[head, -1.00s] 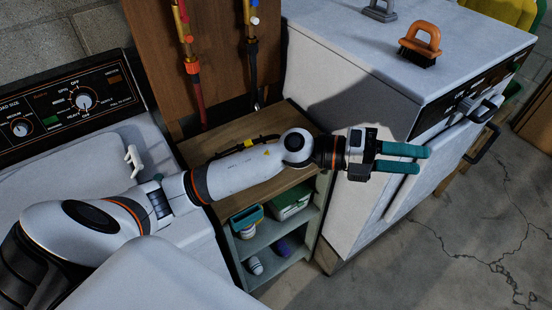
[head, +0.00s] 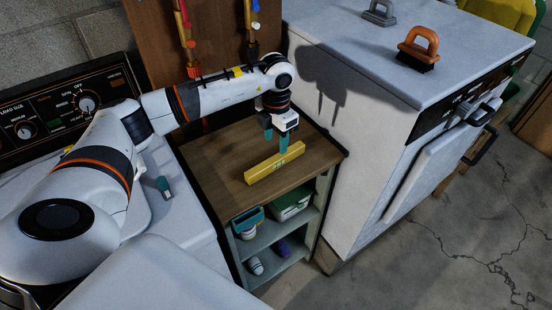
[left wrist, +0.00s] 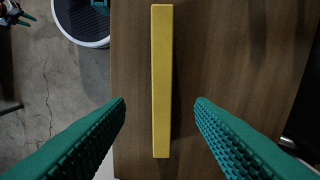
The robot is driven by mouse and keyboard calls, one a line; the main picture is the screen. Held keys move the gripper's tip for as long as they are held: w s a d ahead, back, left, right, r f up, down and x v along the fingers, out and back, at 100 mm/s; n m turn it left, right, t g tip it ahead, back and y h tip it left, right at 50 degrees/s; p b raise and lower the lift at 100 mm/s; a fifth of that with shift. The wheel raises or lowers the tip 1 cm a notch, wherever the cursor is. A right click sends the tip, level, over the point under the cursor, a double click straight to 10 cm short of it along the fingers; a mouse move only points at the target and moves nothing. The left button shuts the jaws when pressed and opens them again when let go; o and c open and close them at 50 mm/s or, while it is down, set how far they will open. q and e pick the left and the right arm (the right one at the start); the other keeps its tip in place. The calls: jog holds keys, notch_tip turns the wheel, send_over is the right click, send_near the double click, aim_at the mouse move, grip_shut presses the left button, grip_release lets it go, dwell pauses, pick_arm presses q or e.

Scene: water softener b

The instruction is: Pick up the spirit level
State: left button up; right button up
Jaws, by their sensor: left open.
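The yellow spirit level (head: 274,163) lies flat on the brown wooden top of a small shelf unit. In the left wrist view the level (left wrist: 161,85) runs upright through the middle of the picture. My left gripper (head: 277,143) points down just above the level, behind it in the head view. In the left wrist view its teal fingers (left wrist: 160,110) are apart, one on each side of the level, with wood showing between. It is open and holds nothing. Its height above the level is hard to judge. My right gripper is not in view.
The wooden shelf top (head: 215,163) is otherwise clear. A white appliance (head: 345,120) stands close on the right, with an orange-handled brush (head: 419,50) on top. Pipes (head: 252,25) rise behind. A washer (head: 185,215) stands left, with a small teal object (head: 163,187) on it.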

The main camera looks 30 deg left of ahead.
aim_at(276, 158)
pick_arm(q)
jog(key=shift+f, duration=0.8)
notch_tip(276, 158, down, 4)
jog(key=shift+w+f+p, duration=0.1)
jog(key=shift+w+p, duration=0.05)
jog(key=shift+p, duration=1.1)
jog(key=shift+a+f, duration=0.1)
jog(key=shift+f, duration=0.5)
grip_shut()
